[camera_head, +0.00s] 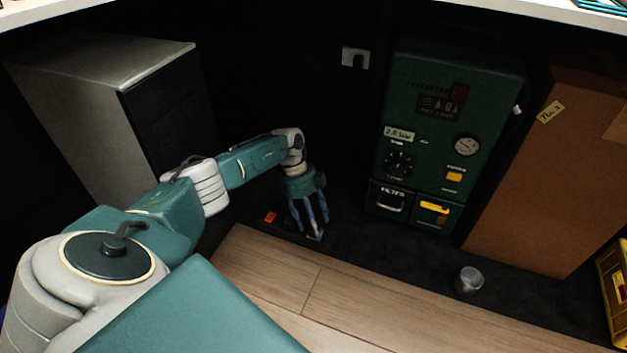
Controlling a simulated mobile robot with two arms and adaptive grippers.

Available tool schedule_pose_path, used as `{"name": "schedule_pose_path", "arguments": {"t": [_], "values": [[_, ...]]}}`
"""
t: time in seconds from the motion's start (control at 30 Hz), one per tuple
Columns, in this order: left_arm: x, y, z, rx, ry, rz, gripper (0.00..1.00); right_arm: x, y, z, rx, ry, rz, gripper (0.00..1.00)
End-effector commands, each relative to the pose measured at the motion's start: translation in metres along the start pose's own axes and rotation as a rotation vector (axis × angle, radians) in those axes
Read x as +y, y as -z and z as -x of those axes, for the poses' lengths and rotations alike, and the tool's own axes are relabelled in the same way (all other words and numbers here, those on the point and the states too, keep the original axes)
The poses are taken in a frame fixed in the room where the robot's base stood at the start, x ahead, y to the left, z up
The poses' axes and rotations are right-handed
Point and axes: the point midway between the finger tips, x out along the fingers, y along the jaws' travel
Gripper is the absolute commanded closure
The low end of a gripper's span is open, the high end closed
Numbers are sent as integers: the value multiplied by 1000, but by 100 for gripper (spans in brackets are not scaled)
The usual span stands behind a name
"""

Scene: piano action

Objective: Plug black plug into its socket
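My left gripper (313,228) points down at the dark floor strip in front of the green machine. Its blue-grey fingers are seen nearly from above, and a small pale spot shows at the tips. I cannot tell whether they hold anything. A low dark bar with an orange switch (270,217), which looks like a power strip, lies beside and under the fingers. A white wall plate (355,58) with a dark shape in it is on the back wall. I cannot make out the black plug for sure. My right gripper is not in view.
A green machine (440,130) with dials stands right of the gripper, and a cardboard box (545,190) is beside it. A grey cabinet (100,70) stands left. A metal cup (468,280) sits near the wooden floor edge. A yellow case (615,290) is far right.

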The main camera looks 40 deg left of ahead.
Motion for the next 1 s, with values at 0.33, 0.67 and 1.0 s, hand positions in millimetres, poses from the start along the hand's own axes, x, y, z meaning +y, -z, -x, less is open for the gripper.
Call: {"name": "schedule_pose_path", "arguments": {"t": [0.33,0.67,1.0], "values": [[0,-1,26,-2,3,-1,41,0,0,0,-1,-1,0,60],[-1,0,94,-1,3,0,41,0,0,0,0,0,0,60],[0,0,120,0,-1,0,41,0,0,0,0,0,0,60]]}}
